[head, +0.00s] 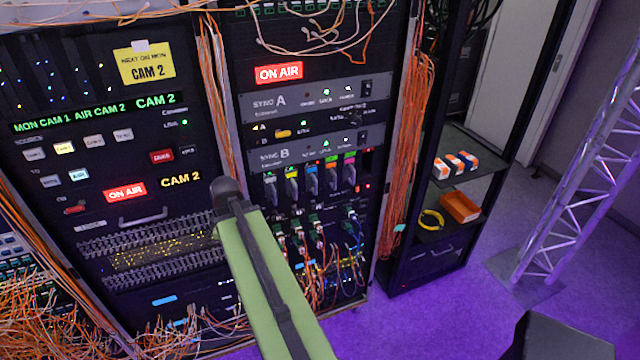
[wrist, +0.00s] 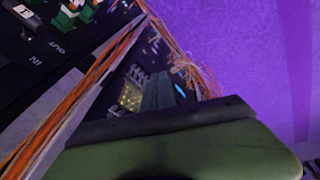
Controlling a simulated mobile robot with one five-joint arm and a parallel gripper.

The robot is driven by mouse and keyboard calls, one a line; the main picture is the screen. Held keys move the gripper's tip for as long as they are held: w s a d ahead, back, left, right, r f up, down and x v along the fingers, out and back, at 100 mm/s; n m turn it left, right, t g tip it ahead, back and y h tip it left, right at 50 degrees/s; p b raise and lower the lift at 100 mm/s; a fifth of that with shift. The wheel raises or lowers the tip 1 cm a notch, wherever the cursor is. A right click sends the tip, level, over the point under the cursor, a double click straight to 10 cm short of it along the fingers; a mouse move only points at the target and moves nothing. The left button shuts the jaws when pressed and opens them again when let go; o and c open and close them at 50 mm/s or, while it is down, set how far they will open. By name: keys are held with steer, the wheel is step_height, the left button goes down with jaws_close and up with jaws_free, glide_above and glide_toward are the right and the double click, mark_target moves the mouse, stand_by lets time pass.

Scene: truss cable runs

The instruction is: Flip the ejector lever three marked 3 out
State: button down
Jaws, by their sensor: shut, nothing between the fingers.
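A row of grey levers with coloured tags (head: 311,182) sits below the SYNC B panel (head: 300,152) in the middle rack. Their numbers are too small to read in the head view, so I cannot tell for certain which is lever 3. The end of my green arm is just left of and below that row. My gripper fingers (wrist: 158,92) show in the wrist view as two dark narrow pieces side by side, shut and empty.
Green connectors with cables (head: 315,237) hang below the levers. Orange cable bundles (head: 408,130) run down the rack sides. A shelf unit (head: 436,250) with an orange bin (head: 460,207) stands at right, and a metal truss (head: 575,190) beyond. Purple floor is open between them.

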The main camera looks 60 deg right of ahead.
mark_target(317, 206)
steer(key=s+d+r+n+h+p, duration=0.1)
steer(key=s+d+r+p, duration=0.1)
steer(key=s+d+r, duration=0.2)
steer(key=s+d+r+n+t+h+p, duration=0.1)
steer(key=s+d+r+n+p, duration=0.1)
steer(key=s+d, duration=0.6)
steer(key=s+d+r+n+p, duration=0.2)
steer(key=s+d+r+p, duration=0.2)
steer(key=d, duration=1)
step_height(317, 206, up, 3)
steer(key=shift+s+d+r+h, duration=0.15)
steer(key=shift+s+h, duration=0.25)
steer(key=shift+s, duration=0.8)
steer(key=b+x, duration=0.6)
steer(key=x, duration=0.1)
steer(key=b+x, duration=0.6)
steer(key=x, duration=0.1)
steer(key=shift+w, duration=0.3)
